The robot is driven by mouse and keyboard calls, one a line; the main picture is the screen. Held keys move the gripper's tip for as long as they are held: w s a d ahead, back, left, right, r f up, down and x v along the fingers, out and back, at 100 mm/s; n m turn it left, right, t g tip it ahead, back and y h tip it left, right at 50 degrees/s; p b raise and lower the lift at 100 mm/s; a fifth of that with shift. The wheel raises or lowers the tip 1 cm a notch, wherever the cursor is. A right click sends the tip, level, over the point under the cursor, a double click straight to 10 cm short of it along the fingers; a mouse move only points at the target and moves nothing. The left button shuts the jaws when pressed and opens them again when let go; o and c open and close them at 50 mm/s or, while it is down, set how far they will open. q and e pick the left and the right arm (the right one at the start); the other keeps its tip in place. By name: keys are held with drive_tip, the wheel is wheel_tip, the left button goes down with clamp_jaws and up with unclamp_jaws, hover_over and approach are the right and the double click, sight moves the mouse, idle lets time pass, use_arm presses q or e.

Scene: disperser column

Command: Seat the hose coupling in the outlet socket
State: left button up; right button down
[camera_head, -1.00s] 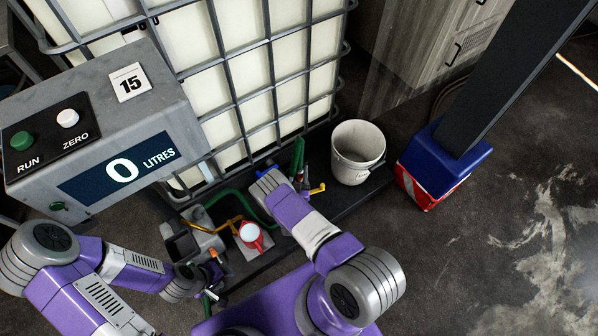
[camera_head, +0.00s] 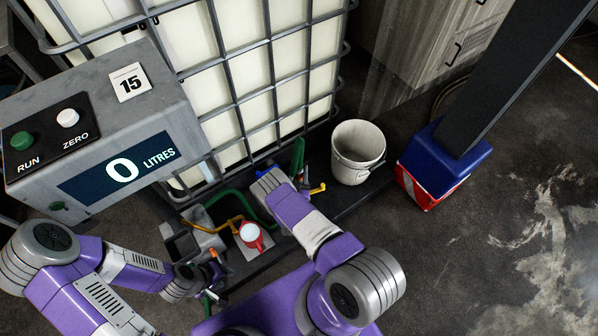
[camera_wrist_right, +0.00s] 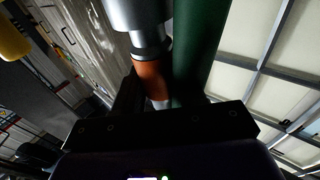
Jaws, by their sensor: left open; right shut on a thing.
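My right gripper (camera_wrist_right: 158,100) is shut on what looks like the hose coupling, a silver cylinder (camera_wrist_right: 145,38) with an orange collar (camera_wrist_right: 152,78) between the dark fingers. A thick dark green cylinder (camera_wrist_right: 197,45), perhaps the hose, runs right beside it. In the head view the right hand (camera_head: 268,186) is low in front of the caged tank, and its fingertips and the coupling are hidden or too small to tell. I cannot make out the outlet socket for certain. My left gripper (camera_head: 212,280) is open, low at left, near the grey box.
A white bucket (camera_head: 358,152) stands right of the right hand. The meter console (camera_head: 100,135) reads 0 litres. A blue-red post base (camera_head: 437,165) stands at right.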

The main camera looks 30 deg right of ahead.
sight(299, 181)
drive_tip(key=shift+f, duration=2.05)
drive_tip(key=c, duration=0.6)
unclamp_jaws()
drive_tip(key=shift+o, duration=0.2)
drive_tip(key=shift+s, duration=0.1)
drive_tip(key=p+v, duration=0.1)
drive_tip(key=v, duration=0.6)
drive_tip(key=shift+p, duration=0.3)
drive_tip(key=shift+s+a, duration=0.15)
